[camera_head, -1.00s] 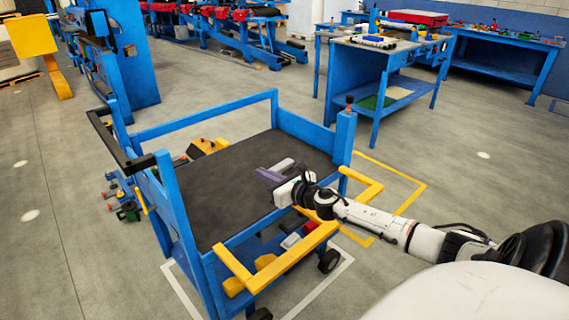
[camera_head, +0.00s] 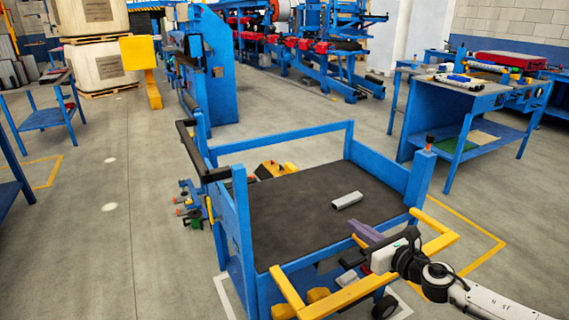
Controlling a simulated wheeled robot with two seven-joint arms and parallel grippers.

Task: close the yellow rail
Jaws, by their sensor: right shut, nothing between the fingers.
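The yellow rail (camera_head: 349,293) is a U-shaped bar at the near side of the blue cart (camera_head: 240,226). It juts outward from the cart's near edge, away from the black top. My left gripper is not in view.
A light grey bar (camera_head: 347,200) lies on the cart's black top. A blue workbench (camera_head: 455,115) stands at the back right.

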